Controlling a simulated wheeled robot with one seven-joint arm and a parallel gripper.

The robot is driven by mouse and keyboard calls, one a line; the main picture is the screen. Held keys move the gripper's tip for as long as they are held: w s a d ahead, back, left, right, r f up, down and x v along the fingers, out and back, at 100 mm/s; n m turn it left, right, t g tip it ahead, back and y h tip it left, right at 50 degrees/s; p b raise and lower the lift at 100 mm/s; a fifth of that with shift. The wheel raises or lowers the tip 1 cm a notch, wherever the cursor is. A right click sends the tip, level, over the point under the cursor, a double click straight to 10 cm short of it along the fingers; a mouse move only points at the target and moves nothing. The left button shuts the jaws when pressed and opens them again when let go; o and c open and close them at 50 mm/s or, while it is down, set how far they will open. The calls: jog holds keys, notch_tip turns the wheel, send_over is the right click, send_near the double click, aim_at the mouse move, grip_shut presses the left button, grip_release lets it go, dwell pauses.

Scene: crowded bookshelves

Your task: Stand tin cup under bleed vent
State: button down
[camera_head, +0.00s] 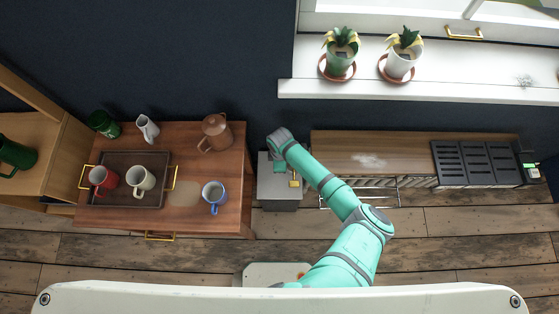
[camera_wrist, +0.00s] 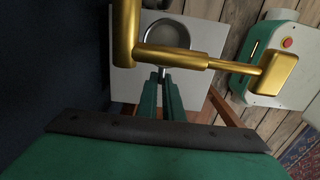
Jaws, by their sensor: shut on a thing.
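In the wrist view, the grey tin cup (camera_wrist: 165,32) is seen from above, beyond my gripper's fingertips. My gripper (camera_wrist: 162,78) is shut on the cup's handle side. A brass fitting (camera_wrist: 172,57), which looks like the bleed vent, crosses over the near part of the cup and hides some of it. A pale grey stand (camera_wrist: 126,84) lies below the cup; I cannot tell whether the cup touches it. In the head view, my wrist is above the grey stand (camera_head: 278,204), and a small yellow part (camera_head: 295,183) shows there. The cup cannot be made out in that view.
A wooden table (camera_head: 225,157) at left bears a brown jug (camera_head: 215,131), a blue mug (camera_head: 214,193) and a dark tray (camera_head: 119,200) with red and cream mugs. A wooden shelf (camera_head: 400,148) over a radiator is at right. Potted plants (camera_head: 341,62) stand on the sill.

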jog(key=shift+w+a+f, duration=0.1)
jog(key=shift+w+f, duration=0.1)
jog(key=shift+w, duration=0.1)
jog(key=shift+f, duration=1.55)
jog(key=c, duration=1.9)
grip_release()
jog(key=shift+f, duration=0.1)
notch_tip(320, 180, up, 12)
jog(key=shift+r, duration=0.15)
